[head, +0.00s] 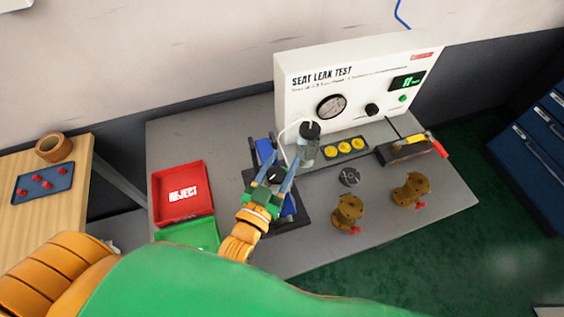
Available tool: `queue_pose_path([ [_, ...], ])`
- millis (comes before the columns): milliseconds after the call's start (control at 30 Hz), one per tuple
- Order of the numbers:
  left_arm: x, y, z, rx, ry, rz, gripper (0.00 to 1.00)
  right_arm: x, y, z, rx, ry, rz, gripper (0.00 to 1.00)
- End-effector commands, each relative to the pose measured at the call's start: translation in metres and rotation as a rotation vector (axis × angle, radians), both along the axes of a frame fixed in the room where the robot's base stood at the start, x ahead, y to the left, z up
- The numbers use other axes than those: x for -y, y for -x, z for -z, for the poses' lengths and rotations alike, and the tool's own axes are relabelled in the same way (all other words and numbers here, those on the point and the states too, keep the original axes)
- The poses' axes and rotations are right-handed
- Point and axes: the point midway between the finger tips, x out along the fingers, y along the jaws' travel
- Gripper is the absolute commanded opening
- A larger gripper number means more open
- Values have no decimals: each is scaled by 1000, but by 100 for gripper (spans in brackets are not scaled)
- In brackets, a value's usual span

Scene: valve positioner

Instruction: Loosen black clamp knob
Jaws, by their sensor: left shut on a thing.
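The black clamp knob (277,174) shows as a small dark shape at the blue and black fixture (289,212) in the middle of the bench. My left gripper (284,162) reaches in over the fixture, its two blue-grey fingers on either side of the knob. It is shut on the knob, and the gripper hides much of the fixture and the knob's base. My right gripper is not in view.
The white leak test panel (300,98) stands behind, with a black-capped clear cylinder (307,150) close to the fingers. A red reject tray (183,210) and a green tray (188,235) lie left. Brass valves (348,212) stand right.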

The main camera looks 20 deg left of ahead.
Motion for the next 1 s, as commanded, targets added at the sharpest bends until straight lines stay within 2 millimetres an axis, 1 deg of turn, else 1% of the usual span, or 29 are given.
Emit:
queue_pose_path([
  [300,0,-1,-3,9,2,-1,0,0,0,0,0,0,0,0],
  [333,0,-1,-3,9,2,-1,61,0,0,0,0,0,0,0],
  [367,0,-1,-3,9,2,-1,69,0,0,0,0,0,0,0],
  [400,0,-1,-2,8,2,-1,80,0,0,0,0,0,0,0],
  [433,0,-1,-2,7,2,-1,83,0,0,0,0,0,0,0],
  [667,0,0,-1,4,2,0,83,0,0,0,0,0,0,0],
  [767,-1,4,0,2,1,0,83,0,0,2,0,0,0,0],
  [867,-3,18,2,2,1,0,83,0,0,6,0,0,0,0],
  [1000,-6,43,3,1,0,0,83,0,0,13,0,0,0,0],
])
